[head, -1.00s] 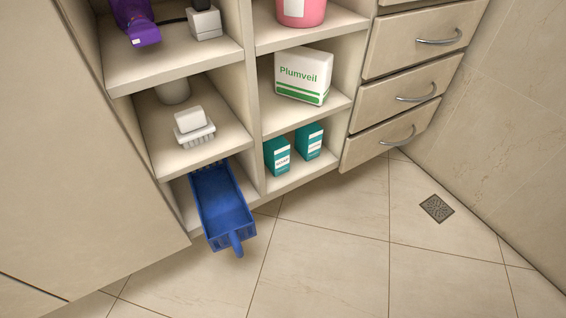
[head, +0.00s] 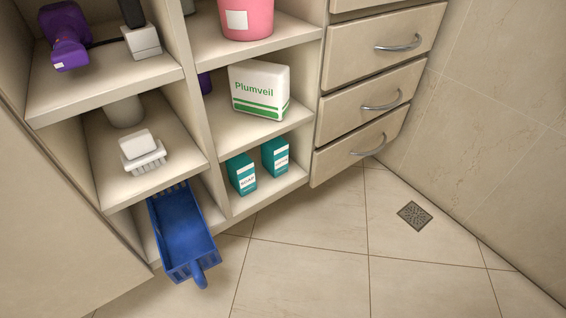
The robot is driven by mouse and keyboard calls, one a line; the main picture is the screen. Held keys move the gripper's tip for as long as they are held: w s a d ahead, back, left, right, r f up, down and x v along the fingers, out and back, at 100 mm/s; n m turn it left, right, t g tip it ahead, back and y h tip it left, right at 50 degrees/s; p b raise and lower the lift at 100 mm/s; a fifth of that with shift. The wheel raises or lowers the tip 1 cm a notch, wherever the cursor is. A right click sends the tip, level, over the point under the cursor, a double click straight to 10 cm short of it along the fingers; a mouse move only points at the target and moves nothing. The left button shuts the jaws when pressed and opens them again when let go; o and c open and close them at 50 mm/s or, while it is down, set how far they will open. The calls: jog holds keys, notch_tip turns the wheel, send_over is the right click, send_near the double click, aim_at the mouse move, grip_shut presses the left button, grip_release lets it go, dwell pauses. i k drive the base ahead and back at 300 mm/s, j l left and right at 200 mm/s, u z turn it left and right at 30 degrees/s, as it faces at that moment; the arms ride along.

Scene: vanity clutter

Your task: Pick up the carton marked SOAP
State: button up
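Two similar teal cartons with white labels stand upright on the bottom shelf of the right-hand column, in the head view. The left carton (head: 242,174) has a small label that seems to read SOAP. The right carton (head: 275,156) stands a little apart from it; its label is too small to read surely. My gripper is not in view.
The cartons' shelf (head: 262,193) is open at the front. A white Plumveil pack (head: 260,90) stands on the shelf above. A blue bin (head: 183,235) juts out at left. Closed drawers (head: 361,147) flank the right. The tiled floor in front is clear, with a drain (head: 414,215).

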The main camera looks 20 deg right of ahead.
aim_at(242, 172)
jog(key=l+u, duration=0.15)
jog(key=u, duration=0.45)
jog(key=i+l+u, duration=0.15)
jog(key=u, duration=0.35)
jog(key=i+l+u, duration=0.1)
jog(key=l+u, duration=0.35)
jog(key=i+l, duration=0.2)
